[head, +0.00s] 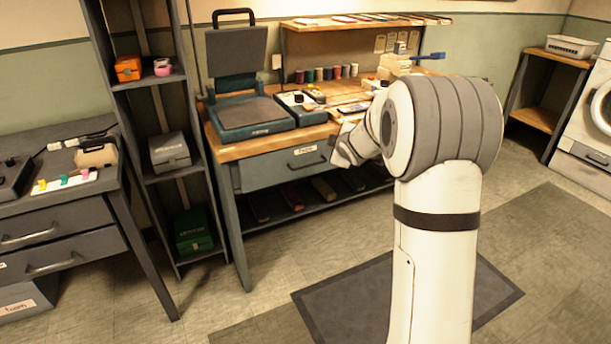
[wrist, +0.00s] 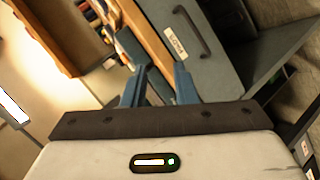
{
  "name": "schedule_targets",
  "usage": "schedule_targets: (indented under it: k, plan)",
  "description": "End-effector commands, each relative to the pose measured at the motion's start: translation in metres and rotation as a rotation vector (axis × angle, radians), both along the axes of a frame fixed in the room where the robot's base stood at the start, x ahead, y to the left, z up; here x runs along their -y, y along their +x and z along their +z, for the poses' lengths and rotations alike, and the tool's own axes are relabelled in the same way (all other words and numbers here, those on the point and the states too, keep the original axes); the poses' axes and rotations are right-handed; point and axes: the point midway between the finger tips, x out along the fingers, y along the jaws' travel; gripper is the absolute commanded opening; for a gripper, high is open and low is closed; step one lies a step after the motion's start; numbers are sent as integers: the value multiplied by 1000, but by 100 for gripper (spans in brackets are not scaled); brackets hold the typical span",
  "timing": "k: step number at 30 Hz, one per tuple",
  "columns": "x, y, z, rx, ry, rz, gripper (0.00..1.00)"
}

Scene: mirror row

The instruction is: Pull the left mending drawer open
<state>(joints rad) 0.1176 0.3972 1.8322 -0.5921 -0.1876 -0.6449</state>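The mending bench (head: 232,150) has a wood top and a blue-grey drawer (head: 270,172) under it, at the left part of its front. The drawer has a pale label (head: 303,150) and a dark bar handle (head: 308,163). It looks closed. In the wrist view the drawer front (wrist: 212,75), label (wrist: 176,45) and handle (wrist: 191,30) show beyond my gripper (wrist: 158,72). Its two blue fingers are apart with nothing between them, and are clear of the handle. In the head view my arm hides the fingers and the bench front further right.
A press (head: 250,115), thread spools (head: 325,74) and small tools stand on the bench. An open lower shelf (head: 285,213) lies under the drawer. A shelf rack (head: 168,125) stands close on the left. Floor with a dark mat (head: 345,300) lies in front.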

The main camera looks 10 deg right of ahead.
Motion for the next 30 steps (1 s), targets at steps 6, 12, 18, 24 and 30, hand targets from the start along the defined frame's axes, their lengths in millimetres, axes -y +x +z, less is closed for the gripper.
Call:
schedule_targets:
  k: [6,12,18,24,30]
  plan:
    - [-9,79,-110,195,-202,262,26]
    - [-19,106,-157,316,-306,406,26]
    - [-25,117,-169,351,-333,446,26]
    - [-34,141,-174,351,-332,447,26]
    - [-42,167,-179,350,-332,446,26]
